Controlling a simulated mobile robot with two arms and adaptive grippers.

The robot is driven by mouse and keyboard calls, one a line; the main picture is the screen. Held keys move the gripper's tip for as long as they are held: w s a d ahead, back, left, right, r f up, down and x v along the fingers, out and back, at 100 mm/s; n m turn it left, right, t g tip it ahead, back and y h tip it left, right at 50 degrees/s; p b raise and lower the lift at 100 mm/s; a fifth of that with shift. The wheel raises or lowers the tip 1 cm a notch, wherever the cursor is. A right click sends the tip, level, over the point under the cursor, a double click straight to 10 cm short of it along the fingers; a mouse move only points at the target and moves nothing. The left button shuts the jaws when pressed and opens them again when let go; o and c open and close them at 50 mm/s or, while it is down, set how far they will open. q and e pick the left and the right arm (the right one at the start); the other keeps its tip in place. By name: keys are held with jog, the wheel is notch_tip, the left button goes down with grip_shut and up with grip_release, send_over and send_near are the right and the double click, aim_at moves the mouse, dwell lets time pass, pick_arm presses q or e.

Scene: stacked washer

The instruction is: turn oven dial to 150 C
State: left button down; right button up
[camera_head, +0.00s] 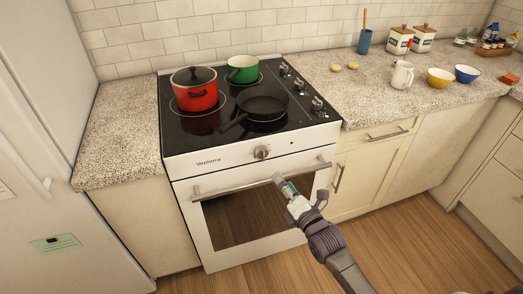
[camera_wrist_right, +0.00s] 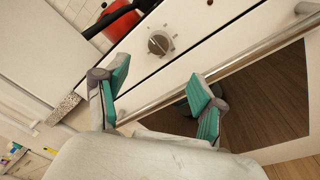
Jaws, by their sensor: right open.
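The oven dial (camera_head: 261,152) is a round silver knob on the white front panel of the oven (camera_head: 190,165), above the door handle. In the right wrist view the dial (camera_wrist_right: 159,43) shows beyond the fingertips, with small marks around it too small to read. My right gripper (camera_head: 282,186) is in front of the oven door, below and a little right of the dial, near the handle. In the right wrist view its two green-padded fingers (camera_wrist_right: 162,88) are apart with nothing between them. The gripper is not touching the dial. My left gripper does not show.
The oven door handle (camera_head: 225,187) runs across just below the dial. A red pot (camera_head: 196,97), a green pot (camera_head: 243,70) and a black pan (camera_head: 263,105) stand on the cooktop. Several burner knobs (camera_head: 301,83) line its right side. The floor in front is clear.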

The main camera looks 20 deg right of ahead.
aim_at(265, 157)
jog(key=w, duration=0.4)
jog(key=w+a, duration=0.1)
jog(key=w, duration=0.3)
jog(key=w+a, duration=0.1)
jog(key=w, duration=0.3)
jog(key=shift+w, duration=0.15)
jog(key=c, duration=1.2)
jog(key=shift+o, duration=0.2)
